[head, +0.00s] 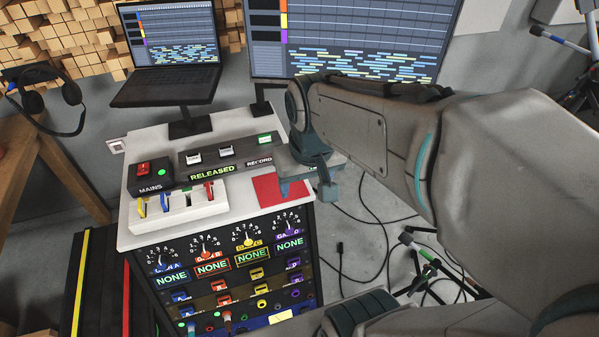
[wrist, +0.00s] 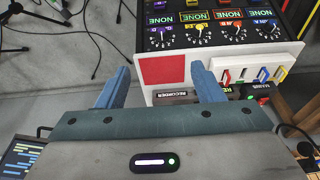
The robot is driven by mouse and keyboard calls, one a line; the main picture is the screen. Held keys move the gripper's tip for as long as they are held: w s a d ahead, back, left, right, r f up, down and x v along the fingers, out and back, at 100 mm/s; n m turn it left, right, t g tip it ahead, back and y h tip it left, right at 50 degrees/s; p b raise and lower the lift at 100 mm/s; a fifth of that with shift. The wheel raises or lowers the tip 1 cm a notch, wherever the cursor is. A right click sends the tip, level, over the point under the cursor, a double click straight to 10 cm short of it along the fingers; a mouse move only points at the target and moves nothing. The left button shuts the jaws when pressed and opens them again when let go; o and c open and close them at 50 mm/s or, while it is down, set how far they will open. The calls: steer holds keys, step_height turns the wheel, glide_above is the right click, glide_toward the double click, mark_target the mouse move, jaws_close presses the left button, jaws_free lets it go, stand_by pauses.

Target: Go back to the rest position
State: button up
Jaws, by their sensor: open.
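My gripper (head: 307,188) is at the right edge of the console (head: 130,226), above and beside its red square (head: 279,189). Its two blue fingers (wrist: 158,85) stand apart in the wrist view, with nothing between them. The console has a white top and a dark front with several coloured dials labelled NONE. My arm reaches in from the right of the head view and hides part of the console's right side. The red square also shows bare in the wrist view (wrist: 164,69).
A laptop (head: 167,60) and a monitor (head: 350,40) are behind. Cables (head: 365,225) and stands (head: 430,262) occupy the floor at right.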

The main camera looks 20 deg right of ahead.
steer(key=s, duration=0.1)
steer(key=s+f, duration=0.1)
steer(key=s, duration=0.1)
steer(key=shift+f, duration=0.25)
steer(key=p+v, duration=0.2)
steer(key=v, duration=0.1)
steer(key=shift+w+r+p, duration=0.1)
steer(key=shift+w+p, duration=0.25)
steer(key=shift+p, duration=0.05)
steer(key=shift+d, duration=0.1)
stand_by(1.2)
